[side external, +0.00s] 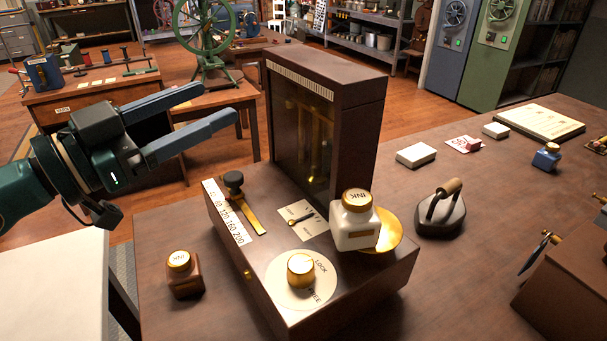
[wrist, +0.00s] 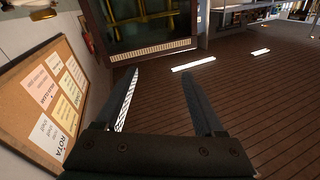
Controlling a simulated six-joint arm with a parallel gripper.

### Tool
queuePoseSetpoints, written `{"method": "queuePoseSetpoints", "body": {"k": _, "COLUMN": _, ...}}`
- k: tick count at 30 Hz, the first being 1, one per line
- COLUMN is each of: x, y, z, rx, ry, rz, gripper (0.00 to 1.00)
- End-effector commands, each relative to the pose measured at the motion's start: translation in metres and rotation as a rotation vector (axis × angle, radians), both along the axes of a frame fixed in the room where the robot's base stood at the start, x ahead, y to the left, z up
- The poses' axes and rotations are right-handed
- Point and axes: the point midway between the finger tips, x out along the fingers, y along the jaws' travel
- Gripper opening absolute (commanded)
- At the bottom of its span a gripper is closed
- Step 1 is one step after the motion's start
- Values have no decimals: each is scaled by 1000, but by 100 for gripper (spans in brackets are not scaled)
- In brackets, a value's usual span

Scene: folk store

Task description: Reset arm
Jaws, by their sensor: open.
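My gripper (side external: 200,118) is raised in the side external view, left of the tall cabinet of a brown wooden scale (side external: 325,130). Its two blue-grey fingers are spread apart with nothing between them. The fingers point right, toward the cabinet, and touch nothing that I can make out. In the wrist view the open fingers (wrist: 157,88) show at the bottom middle, with the dark cabinet top (wrist: 150,48) beyond them. The scale's base carries a gold knob (side external: 301,270) on a LOCK/FREE dial. A white ink bottle (side external: 356,222) stands on the brass pan (side external: 390,232).
A brown ink bottle (side external: 183,273) stands left of the scale. A dark iron (side external: 440,213) with a wooden handle stands to its right. White blocks (side external: 416,155) and a blue ink bottle (side external: 546,157) are farther right. A notice board (wrist: 50,95) shows in the wrist view.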

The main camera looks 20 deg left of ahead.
Motion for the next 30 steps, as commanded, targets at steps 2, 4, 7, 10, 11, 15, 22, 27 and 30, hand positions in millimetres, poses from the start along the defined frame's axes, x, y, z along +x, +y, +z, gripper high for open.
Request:
{"method": "queuePoseSetpoints", "body": {"k": 2, "x": 0, "y": 22, "z": 12, "rx": 22, "ry": 29, "rz": 84, "gripper": 70}}
{"method": "queuePoseSetpoints", "body": {"k": 4, "x": -2, "y": 41, "z": 16, "rx": 37, "ry": 81, "rz": 158, "gripper": 70}}
{"method": "queuePoseSetpoints", "body": {"k": 7, "x": -10, "y": 67, "z": 16, "rx": 48, "ry": 171, "rz": 256, "gripper": 70}}
{"method": "queuePoseSetpoints", "body": {"k": 10, "x": -24, "y": 90, "z": 10, "rx": 47, "ry": 274, "rz": 343, "gripper": 70}}
{"method": "queuePoseSetpoints", "body": {"k": 11, "x": -29, "y": 95, "z": 8, "rx": 46, "ry": 308, "rz": 365, "gripper": 70}}
{"method": "queuePoseSetpoints", "body": {"k": 15, "x": -59, "y": 117, "z": -11, "rx": 30, "ry": 483, "rz": 455, "gripper": 70}}
{"method": "queuePoseSetpoints", "body": {"k": 22, "x": -123, "y": 128, "z": -59, "rx": 13, "ry": 836, "rz": 527, "gripper": 70}}
{"method": "queuePoseSetpoints", "body": {"k": 27, "x": -163, "y": 124, "z": -91, "rx": 34, "ry": 1081, "rz": 532, "gripper": 70}}
{"method": "queuePoseSetpoints", "body": {"k": 30, "x": -176, "y": 123, "z": -99, "rx": 45, "ry": 1159, "rz": 533, "gripper": 70}}
